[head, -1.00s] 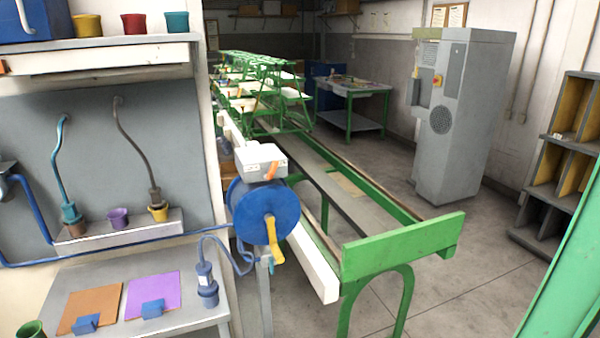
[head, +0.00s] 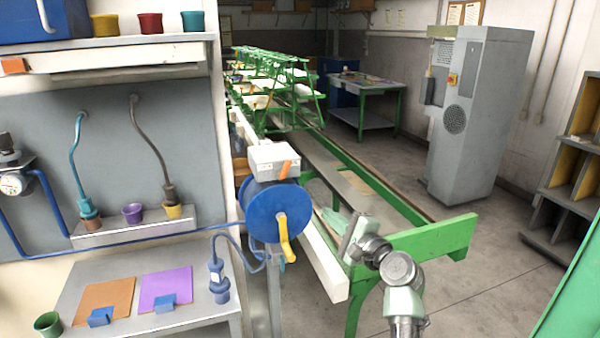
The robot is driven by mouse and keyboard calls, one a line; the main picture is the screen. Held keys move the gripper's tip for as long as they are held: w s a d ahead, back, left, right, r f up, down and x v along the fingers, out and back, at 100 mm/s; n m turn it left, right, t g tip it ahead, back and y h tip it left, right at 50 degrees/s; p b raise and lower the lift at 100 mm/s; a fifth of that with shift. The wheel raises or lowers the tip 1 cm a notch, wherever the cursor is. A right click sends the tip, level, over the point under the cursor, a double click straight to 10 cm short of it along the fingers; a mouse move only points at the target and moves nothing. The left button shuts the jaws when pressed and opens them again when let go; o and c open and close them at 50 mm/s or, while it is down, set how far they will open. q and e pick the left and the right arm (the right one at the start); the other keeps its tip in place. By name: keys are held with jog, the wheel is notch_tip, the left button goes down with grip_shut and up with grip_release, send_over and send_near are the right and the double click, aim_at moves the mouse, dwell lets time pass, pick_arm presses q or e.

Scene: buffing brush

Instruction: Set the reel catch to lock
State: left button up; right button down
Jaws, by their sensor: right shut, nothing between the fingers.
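A blue reel (head: 262,210) with a yellow crank handle (head: 286,240) stands at the middle of the head view. A grey box (head: 270,158) sits above it, with small markings too fine to read. The orange catch lever (head: 285,170) is on the front of this box and tilts up to the right. My right gripper (head: 338,226) is right of the reel, low beside the white beam, and apart from the lever. It is shut and empty, and its tips are hard to make out. My left gripper is not in view.
A green-framed bench (head: 425,238) runs back behind my right arm. On the left is a grey table (head: 130,318) with orange and purple sheets. A blue hose (head: 236,243) hangs between the table and reel. A grey cabinet (head: 480,120) stands at the right. Floor between is clear.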

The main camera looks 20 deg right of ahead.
aim_at(284, 168)
notch_tip(284, 168, up, 6)
jog(key=s+t, duration=0.1)
jog(key=shift+d+m+y, duration=0.3)
jog(key=shift+d+m, duration=0.05)
jog(key=shift+m, duration=0.05)
jog(key=w+a+r+p, duration=0.1)
jog(key=w+a, duration=0.1)
jog(key=w, duration=0.1)
jog(key=w+a+r+p, duration=0.1)
jog(key=w+a+p, duration=0.1)
jog(key=w, duration=0.1)
jog(key=w+a+r+p, duration=0.1)
jog(key=w+a+p, duration=0.1)
jog(key=w, duration=0.1)
jog(key=shift+w+a, duration=0.15)
jog(key=shift+f, duration=0.1)
jog(key=shift+w, duration=0.1)
